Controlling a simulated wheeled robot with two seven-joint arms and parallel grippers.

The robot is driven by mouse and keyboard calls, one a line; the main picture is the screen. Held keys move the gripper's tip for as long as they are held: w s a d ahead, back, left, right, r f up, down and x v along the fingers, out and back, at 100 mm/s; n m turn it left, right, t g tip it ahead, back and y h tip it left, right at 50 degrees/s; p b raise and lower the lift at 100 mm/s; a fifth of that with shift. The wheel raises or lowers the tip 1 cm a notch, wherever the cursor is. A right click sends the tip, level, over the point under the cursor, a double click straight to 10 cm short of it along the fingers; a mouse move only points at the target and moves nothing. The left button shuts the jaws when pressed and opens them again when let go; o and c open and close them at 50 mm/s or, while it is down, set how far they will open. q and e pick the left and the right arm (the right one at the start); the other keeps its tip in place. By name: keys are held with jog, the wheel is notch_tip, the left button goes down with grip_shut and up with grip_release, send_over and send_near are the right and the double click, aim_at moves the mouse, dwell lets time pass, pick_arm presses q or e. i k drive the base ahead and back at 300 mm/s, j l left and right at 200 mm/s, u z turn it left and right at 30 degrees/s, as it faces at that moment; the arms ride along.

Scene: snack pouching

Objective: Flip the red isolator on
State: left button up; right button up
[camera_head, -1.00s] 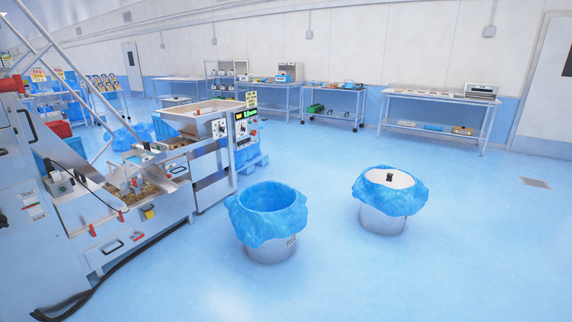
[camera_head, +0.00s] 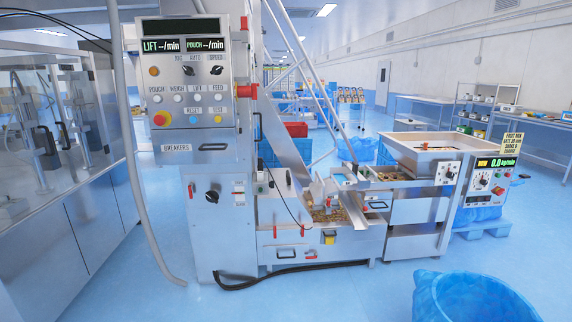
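A grey machine cabinet with a control panel (camera_head: 188,75) stands left of the middle. A red knob-like part (camera_head: 246,91) sticks out from the right side of this panel and looks like the red isolator. Its on or off position cannot be told from here. A smaller red part (camera_head: 244,23) sits higher on the same side. A black rotary switch (camera_head: 212,197) is on the lower cabinet front, below a "BREAKERS" label (camera_head: 178,148). The panel's displays show "LIFT --/min" and "POUCH --/min". Neither of my grippers is in view.
A red emergency button (camera_head: 160,119) is at the panel's lower left. A glass-fronted machine (camera_head: 60,130) stands at the left. A blue-lined bin (camera_head: 470,298) is at the lower right. A black hose (camera_head: 290,271) runs along the floor.

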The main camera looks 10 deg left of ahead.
aim_at(248, 91)
jog(key=i+l+u, duration=0.2)
jog(key=l, duration=0.15)
jog(key=i+l+u, duration=0.25)
jog(key=l+u, duration=0.2)
jog(key=l, duration=0.25)
jog(key=i+l+u, duration=0.2)
jog(key=l, duration=0.2)
jog(key=k, duration=0.1)
